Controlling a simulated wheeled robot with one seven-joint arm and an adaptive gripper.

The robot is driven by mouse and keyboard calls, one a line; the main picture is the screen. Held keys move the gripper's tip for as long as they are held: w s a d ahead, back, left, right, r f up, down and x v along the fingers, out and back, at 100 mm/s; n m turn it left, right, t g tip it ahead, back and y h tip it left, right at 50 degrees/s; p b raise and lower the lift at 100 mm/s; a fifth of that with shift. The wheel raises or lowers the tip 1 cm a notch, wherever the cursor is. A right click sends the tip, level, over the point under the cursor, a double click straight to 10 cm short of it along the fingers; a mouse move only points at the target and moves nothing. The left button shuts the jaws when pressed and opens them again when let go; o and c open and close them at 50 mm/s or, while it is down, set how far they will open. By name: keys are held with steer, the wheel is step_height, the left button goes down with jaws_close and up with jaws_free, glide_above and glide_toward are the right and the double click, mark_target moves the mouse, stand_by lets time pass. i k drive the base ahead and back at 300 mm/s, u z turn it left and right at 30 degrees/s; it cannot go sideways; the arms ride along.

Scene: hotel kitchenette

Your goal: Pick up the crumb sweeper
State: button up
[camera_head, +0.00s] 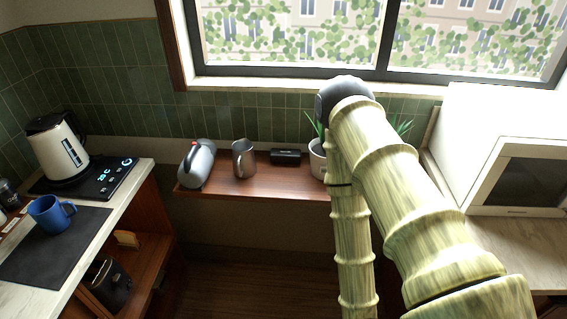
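A rounded silver-grey device with a dark handle and a red spot (198,163) lies tilted at the left end of the wooden wall shelf (255,190). It looks most like the crumb sweeper, but I cannot be sure. A small black box-shaped item (286,157) sits farther right on the same shelf; I cannot tell what it is. My bamboo-patterned arm rises from the lower right, bends near the window and runs down past the shelf's right part. My gripper is outside the picture, so its state is hidden.
A metal pitcher (243,159) stands right of the silver device; a potted plant (318,160) is partly behind my arm. The left counter holds a kettle (58,150) and blue mug (50,213). A microwave (518,180) stands right. The floor below the shelf is clear.

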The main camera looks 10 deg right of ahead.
mark_target(278, 155)
steer(key=u, duration=1.45)
steer(key=i, duration=1.15)
steer(key=z, duration=2.1)
